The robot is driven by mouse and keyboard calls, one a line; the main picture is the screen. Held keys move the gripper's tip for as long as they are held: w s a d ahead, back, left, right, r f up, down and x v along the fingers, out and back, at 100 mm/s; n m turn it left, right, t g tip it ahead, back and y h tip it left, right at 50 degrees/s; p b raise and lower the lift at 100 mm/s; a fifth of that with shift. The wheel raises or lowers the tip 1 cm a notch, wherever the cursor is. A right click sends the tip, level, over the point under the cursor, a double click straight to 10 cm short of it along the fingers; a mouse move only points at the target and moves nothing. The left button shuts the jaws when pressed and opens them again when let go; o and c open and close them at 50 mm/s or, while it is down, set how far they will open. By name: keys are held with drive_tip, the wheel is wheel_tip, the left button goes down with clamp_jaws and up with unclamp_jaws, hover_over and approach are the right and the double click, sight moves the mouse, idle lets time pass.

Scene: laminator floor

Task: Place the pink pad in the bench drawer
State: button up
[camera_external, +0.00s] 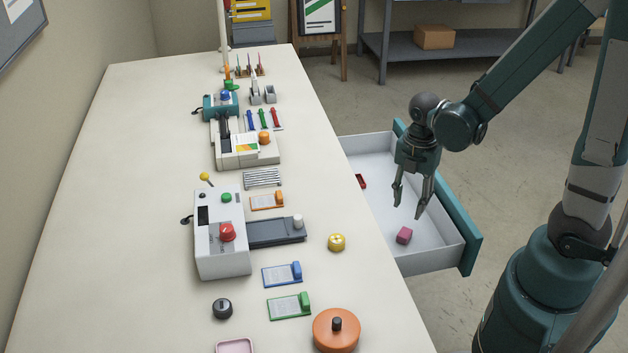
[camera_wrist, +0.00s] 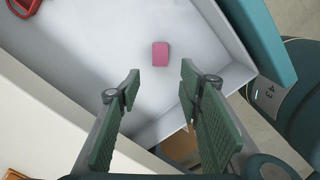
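The pink pad (camera_external: 404,236) is a small block lying on the white floor of the open bench drawer (camera_external: 432,262), near its front end. It also shows in the wrist view (camera_wrist: 160,53), beyond my fingertips and apart from them. My gripper (camera_external: 410,208) hangs over the drawer, pointing down, with its two fingers spread and nothing between them. In the wrist view the green finger pads (camera_wrist: 160,85) stand apart with the drawer floor visible between them. The drawer has a teal front panel and is pulled out from the bench's right side.
A red item (camera_external: 361,181) lies in the drawer farther back, also at the wrist view's top left (camera_wrist: 25,5). The bench top (camera_external: 120,200) carries a white machine (camera_external: 221,260), a yellow knob-like piece (camera_external: 337,242) and an orange round piece (camera_external: 336,330). The drawer walls surround the pad.

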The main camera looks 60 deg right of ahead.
drive_tip(key=shift+r, duration=0.1)
drive_tip(key=a+r+m+t, duration=0.3)
drive_tip(key=r+m, duration=0.6)
drive_tip(key=r, duration=0.3)
drive_tip(key=s+a+r+m+t, duration=0.1)
drive_tip(key=a+r+m+t, duration=0.3)
drive_tip(key=r+m, duration=0.5)
wheel_tip(320, 180, up, 3)
drive_tip(key=shift+s+a, duration=0.25)
drive_tip(key=shift+a, duration=0.8)
